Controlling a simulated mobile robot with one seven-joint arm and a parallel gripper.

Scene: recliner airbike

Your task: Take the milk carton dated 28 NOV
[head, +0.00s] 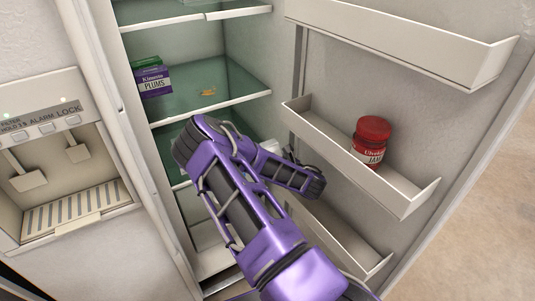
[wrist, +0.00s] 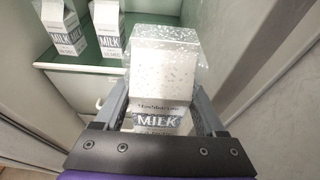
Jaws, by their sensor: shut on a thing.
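My gripper (wrist: 161,104) is shut on a milk carton (wrist: 165,68) in the wrist view, with one finger on each side. The carton's pale speckled top faces the camera, and its MILK label shows low between the fingers. Two more milk cartons, a left one (wrist: 64,28) and a right one (wrist: 106,30), stand upright on a green glass shelf beyond the held one. Their small date print is too blurred to read surely. In the head view my purple arm reaches into the fridge, and the gripper is hidden behind it.
The open fridge door with its bins (head: 385,190) stands on the right, close to my arm. A red-lidded jam jar (head: 371,142) sits in the middle bin. A plums box (head: 152,78) and small orange pieces (head: 208,92) lie on a shelf above my arm.

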